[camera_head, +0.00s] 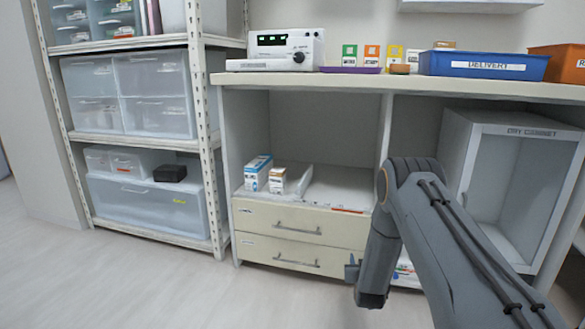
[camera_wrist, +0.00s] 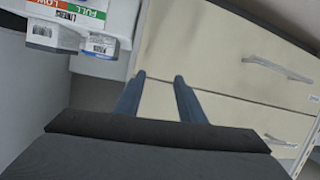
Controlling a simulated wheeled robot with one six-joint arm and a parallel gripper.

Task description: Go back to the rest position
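My arm reaches down in front of the cabinet at the right of the head view, bent at the elbow. My gripper (camera_head: 352,268) is low in front of the drawers, and only a finger part shows there beside my forearm. In the wrist view my gripper (camera_wrist: 158,79) has its two blue-grey fingers apart, with nothing between them. Beyond the fingers is the cream drawer front (camera_wrist: 215,50). The drawers (camera_head: 298,223) are shut.
A white item with FULL and LOW labels (camera_wrist: 75,12) is close at the upper left of the wrist view. The dry cabinet (camera_head: 515,130) stands right of my arm. A blue DELIVERY tray (camera_head: 485,66) is on the counter. The floor at left (camera_head: 110,275) is clear.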

